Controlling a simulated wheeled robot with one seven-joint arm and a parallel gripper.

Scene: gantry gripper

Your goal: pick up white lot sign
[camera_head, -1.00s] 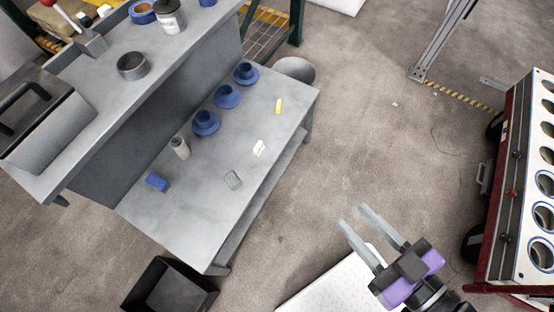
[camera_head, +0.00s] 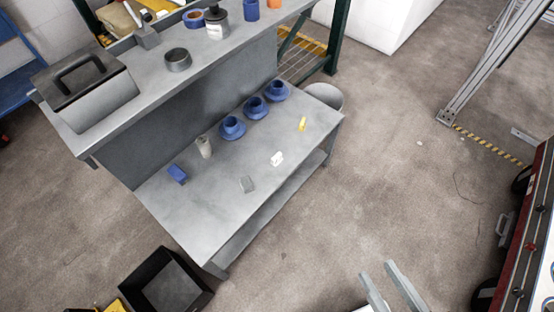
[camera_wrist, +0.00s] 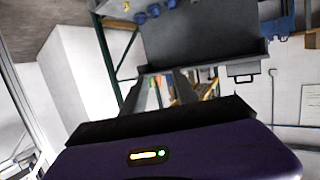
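A small white object (camera_head: 277,159), which looks like the white lot sign, sits on the lower shelf (camera_head: 207,227) of the grey workbench, between a yellow piece and a small grey item. Any print on it is too small to read. My gripper (camera_head: 391,283) is at the lower right of the head view, over the floor and well apart from the bench. Its two fingers are spread with nothing between them. The wrist view also shows my gripper's fingers (camera_wrist: 167,82), and I cannot make out the white sign there.
The shelf also holds blue cup-like parts (camera_head: 255,106), a pale cylinder (camera_head: 204,147), a blue block (camera_head: 177,174), a grey item (camera_head: 247,184) and a yellow piece (camera_head: 302,124). A black bin (camera_head: 168,284) stands at lower left. A red-framed cart (camera_head: 525,235) stands right. Floor between is clear.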

